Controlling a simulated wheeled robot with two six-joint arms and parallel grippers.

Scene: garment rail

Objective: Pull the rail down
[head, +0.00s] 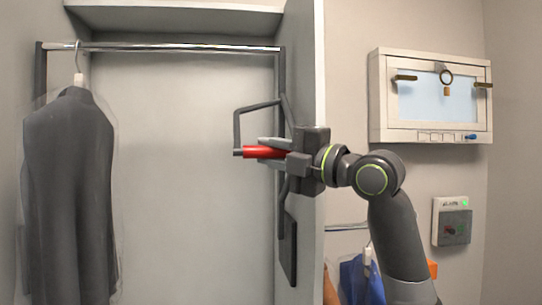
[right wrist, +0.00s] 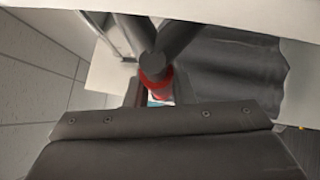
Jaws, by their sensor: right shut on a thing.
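The chrome rail (head: 180,48) runs level across the top of the wardrobe, carried by a dark side arm at each end. A dark bent handle (head: 236,128) with a red grip (head: 262,152) hangs at the right side of the rail frame. My right gripper (head: 270,153) is shut on the red grip, coming in from the right past the wardrobe's side wall. In the right wrist view the red grip (right wrist: 155,78) sits between the fingers, below dark bars. My left gripper is in neither view.
A dark garment in a clear cover (head: 70,190) hangs from the rail's left end. The wardrobe's right wall (head: 310,60) stands close to my right gripper. A wall cabinet (head: 377,100), a switch box (head: 452,221) and a blue garment (head: 358,282) are at the right.

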